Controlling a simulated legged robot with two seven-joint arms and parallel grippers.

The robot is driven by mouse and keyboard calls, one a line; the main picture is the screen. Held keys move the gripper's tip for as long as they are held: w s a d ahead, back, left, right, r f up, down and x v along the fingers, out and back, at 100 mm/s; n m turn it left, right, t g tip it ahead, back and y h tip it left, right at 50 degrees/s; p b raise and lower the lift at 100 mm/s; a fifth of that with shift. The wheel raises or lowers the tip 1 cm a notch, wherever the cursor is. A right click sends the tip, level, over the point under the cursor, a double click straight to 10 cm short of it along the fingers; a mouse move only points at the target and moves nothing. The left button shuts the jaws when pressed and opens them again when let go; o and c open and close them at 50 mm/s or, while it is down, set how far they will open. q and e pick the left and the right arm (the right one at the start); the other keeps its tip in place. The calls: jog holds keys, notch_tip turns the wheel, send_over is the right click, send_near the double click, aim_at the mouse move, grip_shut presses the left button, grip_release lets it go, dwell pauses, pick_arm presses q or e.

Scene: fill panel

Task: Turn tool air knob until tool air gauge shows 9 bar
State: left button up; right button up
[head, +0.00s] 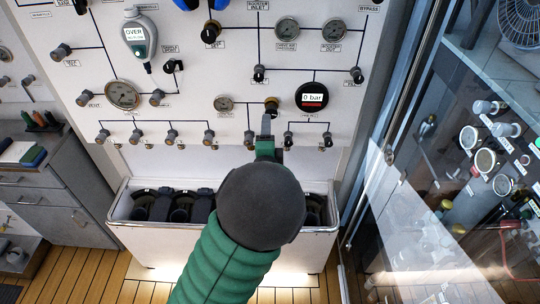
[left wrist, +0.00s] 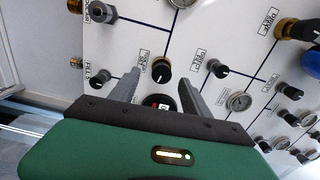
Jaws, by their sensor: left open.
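A round black digital gauge (head: 312,96) on the white panel reads "0 bar" above a red strip. Its label is too small to read, so I cannot tell for sure that it is the tool air gauge. A dark knob with a brass base (head: 271,104) sits left of it. My left gripper (head: 266,126) is just below this knob, its arm rising from the bottom of the head view. In the left wrist view its two grey fingers are apart, with a black knob (left wrist: 161,70) between them, apparently untouched. A dark dial with red (left wrist: 161,103) is partly hidden behind the gripper. My right gripper is not in view.
Several small knobs line the panel below, such as one left of the gripper (head: 249,138). A handheld meter (head: 138,36) reading "OVER" hangs at upper left. A white bin (head: 150,233) with dark items stands below the panel. A glass partition (head: 400,150) is at right.

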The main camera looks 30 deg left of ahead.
pick_arm(q)
jog(key=w+d+b+v, duration=0.1)
jog(key=b+v, duration=0.5)
jog(key=v, duration=0.6)
jog(key=shift+s+d+r+b, duration=0.2)
jog(key=shift+d+r+b, duration=0.15)
jog(key=shift+d, duration=0.05)
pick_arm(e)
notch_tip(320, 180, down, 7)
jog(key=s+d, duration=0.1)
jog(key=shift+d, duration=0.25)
pick_arm(q)
jog(key=shift+a+f, duration=0.1)
jog(key=shift+a, duration=0.2)
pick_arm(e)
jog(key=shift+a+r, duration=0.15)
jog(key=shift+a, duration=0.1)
pick_arm(q)
jog(key=shift+d, duration=0.15)
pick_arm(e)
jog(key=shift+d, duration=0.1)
